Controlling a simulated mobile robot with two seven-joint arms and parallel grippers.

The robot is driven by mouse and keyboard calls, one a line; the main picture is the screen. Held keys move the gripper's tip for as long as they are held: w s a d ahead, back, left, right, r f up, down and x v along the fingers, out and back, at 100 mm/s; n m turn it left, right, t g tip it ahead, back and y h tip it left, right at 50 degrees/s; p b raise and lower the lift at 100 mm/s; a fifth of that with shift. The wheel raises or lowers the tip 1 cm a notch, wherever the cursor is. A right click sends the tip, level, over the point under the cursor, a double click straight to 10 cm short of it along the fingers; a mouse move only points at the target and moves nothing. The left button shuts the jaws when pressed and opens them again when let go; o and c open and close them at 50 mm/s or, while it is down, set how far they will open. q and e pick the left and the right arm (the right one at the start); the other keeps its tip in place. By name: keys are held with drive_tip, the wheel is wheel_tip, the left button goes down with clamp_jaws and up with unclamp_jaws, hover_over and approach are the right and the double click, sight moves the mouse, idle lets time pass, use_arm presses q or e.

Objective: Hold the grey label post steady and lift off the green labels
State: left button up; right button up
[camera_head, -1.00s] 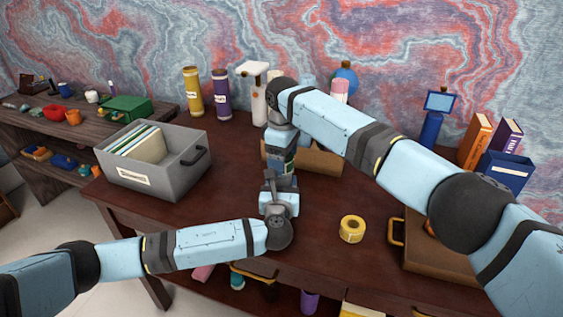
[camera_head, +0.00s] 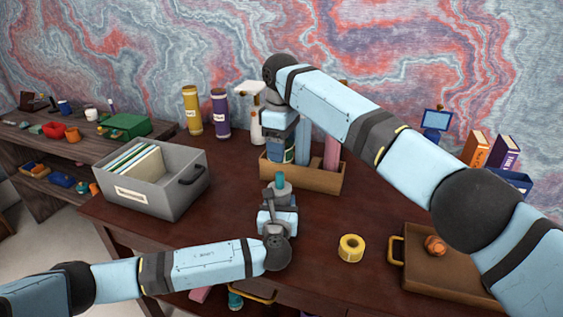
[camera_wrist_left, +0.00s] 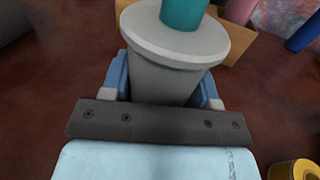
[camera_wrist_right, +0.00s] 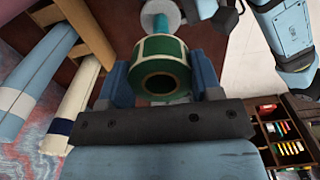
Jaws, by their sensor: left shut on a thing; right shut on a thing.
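The grey label post (camera_head: 283,188) stands on the desk, a grey body with a flange and a teal rod (camera_head: 281,179) rising from it. In the left wrist view the post (camera_wrist_left: 165,75) sits between the fingers of my left gripper (camera_wrist_left: 163,92), which is shut on its body below the flange. My right gripper (camera_wrist_right: 160,78) is shut on the green labels (camera_wrist_right: 166,47), a roll with an open core. The roll is held above the post, apart from it, and the teal rod shows bare. In the head view the right arm partly hides the roll.
A wooden box (camera_head: 322,181) with tubes stands just behind the post. A grey file bin (camera_head: 150,197) is at left. A yellow tape roll (camera_head: 351,248) and a brown tray (camera_head: 440,280) lie at right. The desk between the bin and post is clear.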

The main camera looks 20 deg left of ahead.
use_arm(q)
drive_tip(key=o, duration=1.1)
drive_tip(key=shift+c, duration=0.2)
drive_tip(key=shift+s, duration=0.15)
drive_tip(key=v, duration=1.1)
drive_tip(key=shift+s+d, duration=0.15)
drive_tip(key=shift+s, duration=0.3)
